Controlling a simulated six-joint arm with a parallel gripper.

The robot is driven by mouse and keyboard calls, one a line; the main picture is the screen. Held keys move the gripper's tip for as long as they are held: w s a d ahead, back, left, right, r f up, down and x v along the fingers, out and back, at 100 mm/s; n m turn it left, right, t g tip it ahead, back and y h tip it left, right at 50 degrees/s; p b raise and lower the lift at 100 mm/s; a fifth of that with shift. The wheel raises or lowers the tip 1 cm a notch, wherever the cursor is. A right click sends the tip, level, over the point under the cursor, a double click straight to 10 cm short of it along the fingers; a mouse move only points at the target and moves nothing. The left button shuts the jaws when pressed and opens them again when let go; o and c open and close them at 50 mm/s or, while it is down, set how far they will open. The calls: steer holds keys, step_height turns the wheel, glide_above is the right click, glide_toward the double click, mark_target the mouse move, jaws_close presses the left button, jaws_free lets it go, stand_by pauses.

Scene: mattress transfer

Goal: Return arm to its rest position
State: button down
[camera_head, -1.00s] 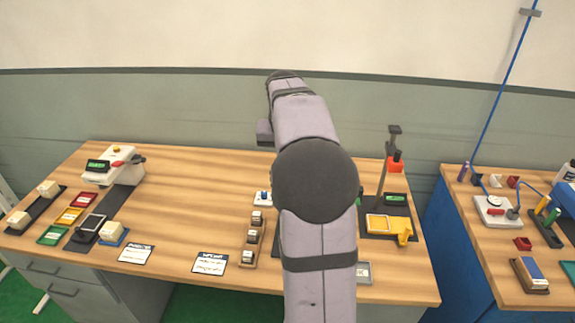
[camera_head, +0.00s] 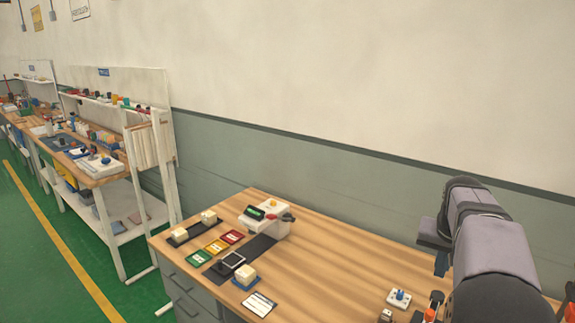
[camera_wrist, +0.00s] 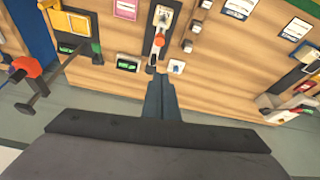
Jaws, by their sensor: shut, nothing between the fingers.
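My gripper (camera_wrist: 163,98) shows in the wrist view as two dark blue-grey fingers closed together, with nothing between them. It is above the wooden table (camera_wrist: 118,98) and its fingertips appear near a small white block with a blue knob (camera_wrist: 176,67). In the head view my arm reaches in from the right edge over the far right part of the table (camera_head: 320,272). The gripper is mostly hidden behind my arm there.
A stand with an orange-red part (camera_wrist: 26,68) rises beside the gripper at the wrist view's left. A white device with a green display (camera_head: 265,217) and coloured cards (camera_head: 214,246) sit on the table's left. The table's middle is largely clear.

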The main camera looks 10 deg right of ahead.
steer(key=s+a+f+n+g+y, duration=0.1)
steer(key=s+a+f, duration=0.4)
steer(key=f, duration=0.3)
steer(key=s+a+f+n+g+y, duration=0.1)
steer(key=s+a+f, duration=0.4)
steer(key=s+f, duration=0.15)
steer(key=s+a+f+n+g, duration=0.25)
steer(key=s+a+f, duration=0.25)
steer(key=s+a, duration=0.7)
steer(key=w+a+r+n+t, duration=0.1)
steer(key=w+a+r+n, duration=0.1)
steer(key=a, duration=0.4)
steer(key=shift+a+n+y, duration=0.25)
steer(key=shift+n+y, duration=0.05)
steer(key=shift+n, duration=0.25)
